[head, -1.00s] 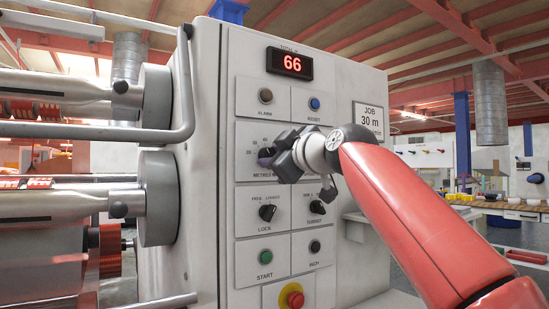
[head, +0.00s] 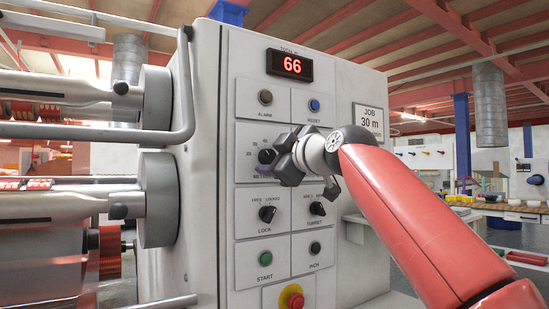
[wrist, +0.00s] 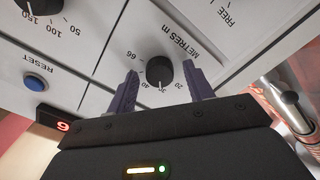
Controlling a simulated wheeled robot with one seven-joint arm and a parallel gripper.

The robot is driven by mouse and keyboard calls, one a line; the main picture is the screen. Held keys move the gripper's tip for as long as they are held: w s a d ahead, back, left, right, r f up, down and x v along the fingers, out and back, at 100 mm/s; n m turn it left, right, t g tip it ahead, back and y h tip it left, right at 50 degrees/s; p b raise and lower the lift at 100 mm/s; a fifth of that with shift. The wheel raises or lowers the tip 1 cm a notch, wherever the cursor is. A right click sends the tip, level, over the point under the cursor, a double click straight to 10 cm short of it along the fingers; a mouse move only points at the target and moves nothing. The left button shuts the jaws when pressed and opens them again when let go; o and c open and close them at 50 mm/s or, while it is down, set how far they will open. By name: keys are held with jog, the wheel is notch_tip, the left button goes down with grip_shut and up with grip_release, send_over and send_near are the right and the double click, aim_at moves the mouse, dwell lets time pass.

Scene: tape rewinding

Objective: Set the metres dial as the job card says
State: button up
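The metres dial (wrist: 160,71) is a black round knob on the grey panel; it also shows in the head view (head: 266,156), partly covered by my gripper. In the wrist view, my gripper (wrist: 162,76) is open, with one purple finger on each side of the dial and a small gap at each. The numbers 20, 30 and 66 are readable around the dial; I cannot tell surely where its pointer is. In the head view, my gripper (head: 264,166) is close to the panel at the dial. The job card (head: 369,120) reads "JOB 30 m".
A red display (head: 290,65) shows 66. Alarm (head: 265,97) and reset (head: 314,105) buttons are above the dial. Lock (head: 267,213) and turret (head: 317,208) knobs, a green start button (head: 265,257) and a red stop button (head: 294,300) are below. Rollers (head: 70,204) stand at left.

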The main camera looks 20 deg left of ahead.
jog(key=b+v, duration=0.4)
jog(key=v, duration=0.4)
jog(key=shift+a+f, duration=0.1)
dwell(0.5)
jog(key=s+d+f+m+g+h+p, duration=0.15)
jog(key=d+f+m+h, duration=0.25)
jog(key=f, duration=0.5)
jog(key=s+d+f+m+t+h+p, duration=0.1)
jog(key=s+d+f+m+h, duration=0.2)
jog(key=f, duration=0.6)
jog(key=s+d+f+m+g+h+p, duration=0.1)
jog(key=s+d+f+m, duration=0.3)
jog(key=f, duration=0.5)
jog(key=s+d+f+m+g+h+p, duration=0.1)
jog(key=s+d+f+m+g+h, duration=0.1)
jog(key=s+d+f, duration=0.6)
jog(key=s+d+f+m+g+h+p, duration=0.1)
jog(key=s+d+f+m+g+h, duration=0.1)
jog(key=s+d+f+m, duration=0.4)
jog(key=d+f+m+h, duration=0.1)
jog(key=d+f, duration=0.2)
jog(key=f, duration=0.2)
jog(key=shift+s+d+f+h, duration=0.2)
jog(key=shift+f+h, duration=0.05)
jog(key=shift+h, duration=0.15)
